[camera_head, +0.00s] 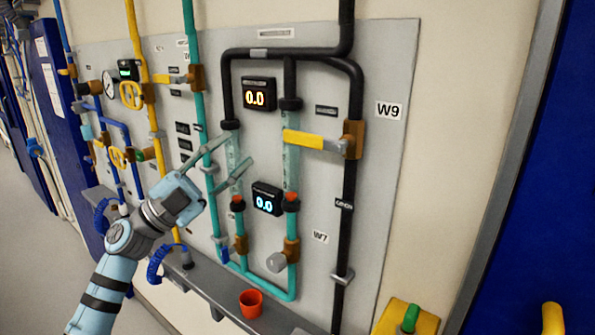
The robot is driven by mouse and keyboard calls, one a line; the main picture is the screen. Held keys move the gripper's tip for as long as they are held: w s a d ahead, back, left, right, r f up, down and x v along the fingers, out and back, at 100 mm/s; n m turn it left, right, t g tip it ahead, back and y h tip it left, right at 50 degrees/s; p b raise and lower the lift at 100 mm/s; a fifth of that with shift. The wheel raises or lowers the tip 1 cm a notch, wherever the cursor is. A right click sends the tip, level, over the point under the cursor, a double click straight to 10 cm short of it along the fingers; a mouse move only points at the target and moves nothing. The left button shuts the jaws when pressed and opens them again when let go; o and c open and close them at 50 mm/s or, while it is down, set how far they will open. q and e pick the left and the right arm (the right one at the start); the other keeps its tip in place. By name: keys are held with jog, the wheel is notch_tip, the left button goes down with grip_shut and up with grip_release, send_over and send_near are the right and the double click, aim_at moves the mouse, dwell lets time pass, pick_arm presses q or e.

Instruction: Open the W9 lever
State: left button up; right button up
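The W9 lever (308,139) has a yellow handle that points left, across the vertical black pipe. Its brown valve body (353,140) sits on that pipe, just left of and below the W9 label (390,110). My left gripper (238,148) reaches in from the lower left, in front of the panel. Its two fingers are spread with nothing seen between them. Its fingertips are left of the handle's free end and appear apart from it. My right gripper is not in view.
Clear flow tubes (291,155) stand behind and right of my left fingers. Two displays (259,94) read 0.0. A W7 valve (291,250) sits below. A ledge (215,285) with an orange cup (251,303) runs along the panel's bottom. A blue door is at right.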

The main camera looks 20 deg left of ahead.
aim_at(293, 139)
pick_arm(q)
jog(key=s+r+m+g+y, duration=0.2)
jog(key=s+r+m+g, duration=0.3)
jog(key=s+m+g, duration=0.25)
jog(key=shift+g, duration=0.65)
jog(key=p+x, duration=0.1)
jog(key=x, duration=0.3)
jog(key=p+x, duration=0.1)
jog(key=x, duration=0.4)
jog(key=w+p+x, duration=0.1)
jog(key=x, duration=0.4)
jog(key=shift+w+a+f, duration=0.1)
jog(key=shift+a+f, duration=0.05)
jog(key=shift+f, duration=0.2)
jog(key=shift+f, duration=0.1)
grip_shut()
